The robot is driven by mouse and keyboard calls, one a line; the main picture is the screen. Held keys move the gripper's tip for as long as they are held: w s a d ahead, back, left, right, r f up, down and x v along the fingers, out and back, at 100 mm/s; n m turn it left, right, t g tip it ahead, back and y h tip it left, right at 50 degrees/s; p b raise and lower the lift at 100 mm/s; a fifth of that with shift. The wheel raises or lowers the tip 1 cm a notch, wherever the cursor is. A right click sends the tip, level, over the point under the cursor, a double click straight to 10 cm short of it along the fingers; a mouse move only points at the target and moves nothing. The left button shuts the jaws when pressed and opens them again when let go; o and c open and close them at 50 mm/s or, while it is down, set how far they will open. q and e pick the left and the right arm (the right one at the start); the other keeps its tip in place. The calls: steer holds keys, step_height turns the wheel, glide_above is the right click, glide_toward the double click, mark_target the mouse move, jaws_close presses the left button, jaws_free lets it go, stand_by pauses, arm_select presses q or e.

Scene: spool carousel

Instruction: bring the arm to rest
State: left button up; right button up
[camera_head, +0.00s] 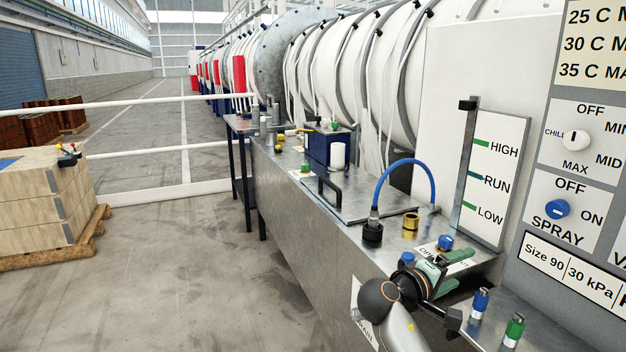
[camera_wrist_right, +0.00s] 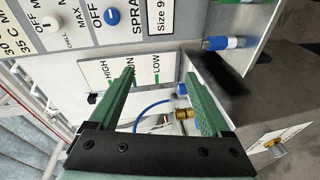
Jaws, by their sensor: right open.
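My right arm (camera_head: 400,325) reaches up from the bottom edge of the head view. Its gripper (camera_head: 464,269) has green fingers spread apart and points right, above the front part of the metal bench (camera_head: 290,205). In the right wrist view the gripper (camera_wrist_right: 166,92) is open, with nothing between the fingers touching them. Beyond the gap show the level panel, a blue hose (camera_wrist_right: 150,104) and a brass fitting (camera_wrist_right: 184,114). My left gripper is not in view.
A blue-capped (camera_head: 479,302) and a green-capped cylinder (camera_head: 514,329) stand right of the gripper. A control panel (camera_head: 571,180) and level panel (camera_head: 488,180) rise behind. The brass fitting (camera_head: 410,221) and blue hose (camera_head: 381,178) are further back.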

steer(key=s+a+f+n+y+p, duration=0.1)
steer(key=s+a+f+y+p, duration=0.2)
steer(key=f, duration=0.5)
steer(key=s+a+f+y, duration=0.1)
steer(key=s+f+y, duration=0.3)
steer(key=f, duration=0.4)
steer(key=s+a+f+n+y+p, duration=0.1)
steer(key=s+a+f+y+p, duration=0.2)
steer(key=f, duration=0.5)
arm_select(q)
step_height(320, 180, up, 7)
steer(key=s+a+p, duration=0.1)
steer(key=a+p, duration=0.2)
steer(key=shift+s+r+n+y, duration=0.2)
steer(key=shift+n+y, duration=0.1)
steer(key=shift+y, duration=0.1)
arm_select(e)
steer(key=s+a+f+m+y, duration=0.1)
steer(key=s+m+y, duration=0.1)
steer(key=s, duration=0.9)
steer(key=s+a+f+m+y, duration=0.1)
steer(key=s+a+m+y, duration=0.1)
steer(key=s, duration=0.9)
steer(key=shift+a+f+m+t+y, duration=0.3)
steer(key=shift+m+y, duration=0.2)
steer(key=shift+y, duration=0.4)
steer(key=shift+f, duration=0.1)
steer(key=shift+c, duration=0.4)
